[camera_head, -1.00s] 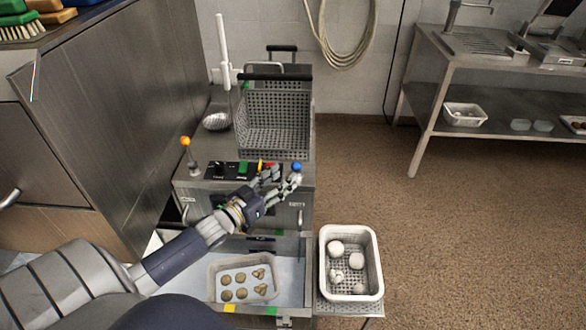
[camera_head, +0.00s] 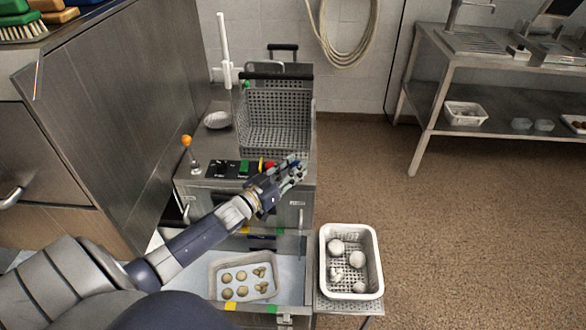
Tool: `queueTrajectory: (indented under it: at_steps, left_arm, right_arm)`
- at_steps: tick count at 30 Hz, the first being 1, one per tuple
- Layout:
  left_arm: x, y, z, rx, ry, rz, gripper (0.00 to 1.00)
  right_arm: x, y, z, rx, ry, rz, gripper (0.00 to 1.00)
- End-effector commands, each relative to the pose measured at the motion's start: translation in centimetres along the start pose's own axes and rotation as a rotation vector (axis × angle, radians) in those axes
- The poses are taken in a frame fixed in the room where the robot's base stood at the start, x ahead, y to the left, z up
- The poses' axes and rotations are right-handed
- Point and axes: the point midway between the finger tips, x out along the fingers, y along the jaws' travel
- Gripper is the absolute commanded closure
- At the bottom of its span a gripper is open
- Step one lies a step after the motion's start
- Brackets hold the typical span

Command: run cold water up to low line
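My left gripper (camera_head: 297,170) reaches over the right front corner of the steel machine's top (camera_head: 205,180). Its fingers are at the blue knob (camera_head: 293,163), which they mostly hide. How far the fingers have closed, and whether they touch the knob, is unclear. A red knob (camera_head: 269,166) is just left of the fingers. Below the machine's front is an open basin (camera_head: 200,278) with a pale interior. A tray (camera_head: 214,266) of small brown pieces lies in it. Yellow (camera_head: 231,306) and green (camera_head: 271,309) marks are on its front rim. I cannot make out a water level or low line. My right gripper is out of view.
An empty perforated basket (camera_head: 270,105) stands on the machine. An orange-topped lever (camera_head: 187,141) is at its left. A white basket (camera_head: 376,262) with several pale round items sits right of the basin. The brown floor at right is clear up to a steel sink table (camera_head: 490,130).

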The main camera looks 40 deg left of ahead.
Motion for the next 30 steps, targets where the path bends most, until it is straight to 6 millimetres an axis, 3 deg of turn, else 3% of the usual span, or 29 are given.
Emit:
queueTrajectory:
  at_steps: [10,18,27,28,30]
  left_arm:
    - [0.6,-0.1,-1.1,-0.012,-0.002,0.005,1.0]
    - [1.7,-0.8,-2.8,-0.063,-0.061,0.0,1.0]
    - [2.0,-1.0,-2.7,-0.066,-0.058,0.0,1.0]
    - [2.0,-1.0,-2.7,-0.066,-0.058,0.001,0.75]
    - [2.0,-1.0,-2.7,-0.065,-0.059,0.001,0.59]
  right_arm:
    - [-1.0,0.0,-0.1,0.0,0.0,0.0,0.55]
    - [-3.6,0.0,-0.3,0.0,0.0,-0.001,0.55]
    - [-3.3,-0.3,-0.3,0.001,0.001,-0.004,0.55]
    - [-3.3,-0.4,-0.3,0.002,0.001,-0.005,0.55]
    - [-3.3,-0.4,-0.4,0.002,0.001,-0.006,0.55]
